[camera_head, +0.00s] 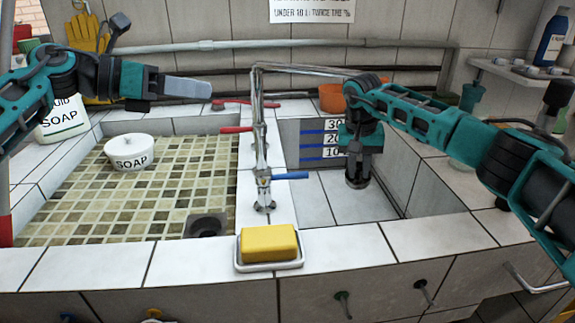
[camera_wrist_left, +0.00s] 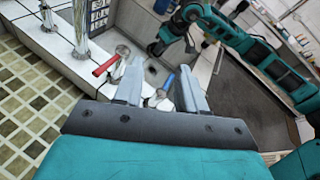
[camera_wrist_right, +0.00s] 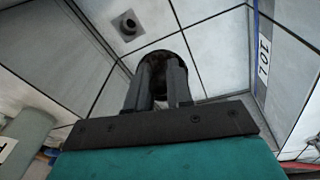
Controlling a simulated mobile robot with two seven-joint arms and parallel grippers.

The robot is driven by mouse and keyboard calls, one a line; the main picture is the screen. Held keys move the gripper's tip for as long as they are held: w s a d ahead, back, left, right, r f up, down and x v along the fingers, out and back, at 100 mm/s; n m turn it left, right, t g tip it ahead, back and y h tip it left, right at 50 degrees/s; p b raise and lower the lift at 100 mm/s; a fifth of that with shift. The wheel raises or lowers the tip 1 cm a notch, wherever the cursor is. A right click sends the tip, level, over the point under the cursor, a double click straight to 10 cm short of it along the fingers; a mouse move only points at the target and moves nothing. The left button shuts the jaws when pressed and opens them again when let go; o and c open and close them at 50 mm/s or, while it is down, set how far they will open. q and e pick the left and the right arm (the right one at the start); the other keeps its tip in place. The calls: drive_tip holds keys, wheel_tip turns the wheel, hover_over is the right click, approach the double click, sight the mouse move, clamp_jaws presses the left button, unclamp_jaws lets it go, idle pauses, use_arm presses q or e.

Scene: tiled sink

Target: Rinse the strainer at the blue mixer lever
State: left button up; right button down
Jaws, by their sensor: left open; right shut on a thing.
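My right gripper (camera_head: 357,168) reaches down into the right basin and is shut on the strainer (camera_head: 357,184), a small dark round piece. In the right wrist view the strainer (camera_wrist_right: 172,46) shows between and beyond the fingertips; the fingers hide part of it. The blue mixer lever (camera_head: 291,175) sticks out to the right low on the metal mixer (camera_head: 261,150), to the left of the right gripper. My left gripper (camera_head: 205,90) is open and empty above the left basin, pointing right. The blue lever (camera_wrist_left: 166,84) appears between its fingers in the left wrist view, some way beyond them.
A red lever (camera_head: 236,130) sticks out left from the mixer. A yellow sponge (camera_head: 268,243) lies in a white dish on the front ledge. A white soap bowl (camera_head: 129,152) stands in the mosaic left basin. The right basin has a drain hole (camera_wrist_right: 127,24) and blue depth marks.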

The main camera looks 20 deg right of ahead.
sight(292, 174)
use_arm(q)
drive_tip(key=s+d+f+m+y, duration=0.3)
drive_tip(key=s+d+m+y, duration=0.5)
drive_tip(key=d+y, duration=0.15)
drive_tip(key=shift+g, duration=0.3)
drive_tip(key=x, duration=1.2)
drive_tip(key=shift+s+f, duration=0.1)
drive_tip(key=shift+c, duration=0.3)
clamp_jaws()
